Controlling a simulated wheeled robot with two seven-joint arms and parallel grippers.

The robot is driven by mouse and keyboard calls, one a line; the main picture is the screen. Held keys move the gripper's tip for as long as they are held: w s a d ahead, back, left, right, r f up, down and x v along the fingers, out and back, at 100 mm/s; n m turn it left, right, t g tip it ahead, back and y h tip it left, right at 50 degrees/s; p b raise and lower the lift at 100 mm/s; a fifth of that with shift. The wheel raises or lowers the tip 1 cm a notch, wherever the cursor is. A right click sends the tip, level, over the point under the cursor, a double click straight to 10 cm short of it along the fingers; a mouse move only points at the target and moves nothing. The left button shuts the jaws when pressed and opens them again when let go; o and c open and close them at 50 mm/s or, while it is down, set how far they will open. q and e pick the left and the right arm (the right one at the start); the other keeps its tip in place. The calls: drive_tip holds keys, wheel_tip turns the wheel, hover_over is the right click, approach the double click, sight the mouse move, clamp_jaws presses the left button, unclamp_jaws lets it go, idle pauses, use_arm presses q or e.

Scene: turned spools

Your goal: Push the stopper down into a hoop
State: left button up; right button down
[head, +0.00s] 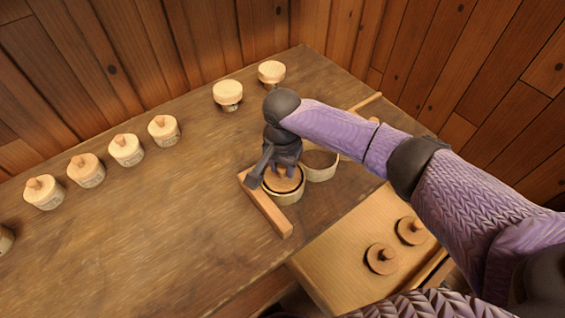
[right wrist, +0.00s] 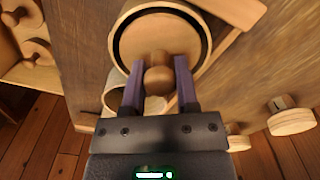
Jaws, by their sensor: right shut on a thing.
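My right gripper (head: 284,174) is shut on the knob of a round wooden stopper (head: 289,185). In the right wrist view, the two purple fingers (right wrist: 157,67) stand on either side of the knob, and the stopper's pale disc (right wrist: 150,33) faces the camera. The stopper is at the mouth of a pale hoop (head: 289,197), with a dark gap showing between disc and rim. How deep it sits I cannot tell. A second, empty hoop (head: 321,164) stands beside it, partly behind my gripper. My left gripper is not in view.
A wooden strip (head: 265,207) lies along the hoop's left side. Two loose stoppers (head: 381,259) (head: 411,230) lie on a lower wooden tray (head: 345,228) at right. Several capped spools (head: 126,150) stand along the back and left. The table's left middle is clear.

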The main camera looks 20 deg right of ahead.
idle(0.3)
unclamp_jaws()
idle(0.3)
idle(0.4)
drive_tip(key=shift+r+p, duration=0.75)
drive_tip(key=shift+p, duration=0.3)
